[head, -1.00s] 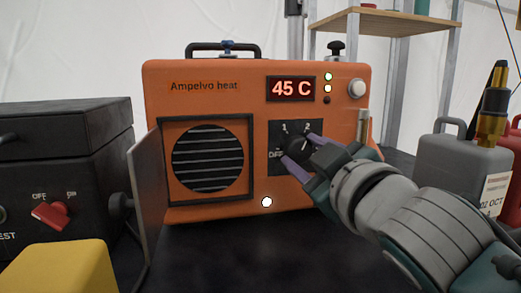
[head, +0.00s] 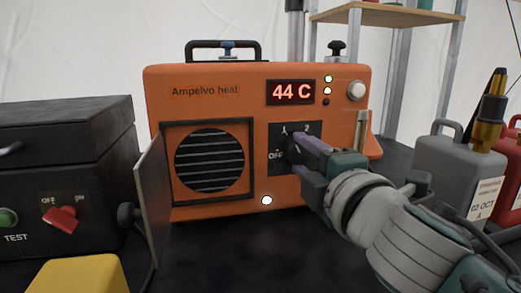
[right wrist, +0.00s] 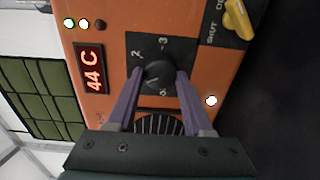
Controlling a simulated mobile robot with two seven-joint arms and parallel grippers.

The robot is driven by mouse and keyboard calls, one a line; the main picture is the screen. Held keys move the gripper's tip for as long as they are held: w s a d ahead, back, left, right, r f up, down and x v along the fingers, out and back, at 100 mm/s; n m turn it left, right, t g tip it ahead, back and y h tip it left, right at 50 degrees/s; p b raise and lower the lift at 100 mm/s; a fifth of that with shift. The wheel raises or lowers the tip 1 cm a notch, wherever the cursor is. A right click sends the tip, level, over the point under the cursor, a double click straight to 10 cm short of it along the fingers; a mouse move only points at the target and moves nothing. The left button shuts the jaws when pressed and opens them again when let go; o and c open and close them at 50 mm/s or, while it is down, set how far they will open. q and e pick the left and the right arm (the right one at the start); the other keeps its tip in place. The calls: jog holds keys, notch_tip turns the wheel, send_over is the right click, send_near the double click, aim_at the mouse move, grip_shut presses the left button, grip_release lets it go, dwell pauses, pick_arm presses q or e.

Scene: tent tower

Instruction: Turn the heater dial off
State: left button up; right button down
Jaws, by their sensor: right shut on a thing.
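The orange heater (head: 215,75) stands on the dark table, with its red display (head: 290,92) reading 44 C. Its black dial (right wrist: 160,75) is on a dark panel with numbers and an OFF mark (head: 276,155). My right gripper (head: 294,147) reaches in from the right. In the right wrist view its two purple fingers (right wrist: 159,80) lie on either side of the dial, shut on it. In the head view the fingers hide most of the dial, and I cannot tell exactly where its pointer stands. My left gripper is not in view.
A vent door (head: 152,197) stands open left of the grille. A black box (head: 65,150) with a red switch (head: 61,217) is at left, a yellow object (head: 70,274) in front. A grey canister (head: 455,165) stands at right. A yellow valve handle (right wrist: 238,18) is low on the heater.

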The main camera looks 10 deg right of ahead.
jog(key=n+p, duration=0.1)
jog(key=n, duration=0.5)
jog(key=n+p, duration=0.1)
jog(key=n, duration=0.5)
jog(key=shift+h+p, duration=0.3)
jog(key=shift+p, duration=0.05)
dwell(0.4)
jog(key=shift+c, duration=1.5)
grip_release()
jog(key=shift+s, duration=0.1)
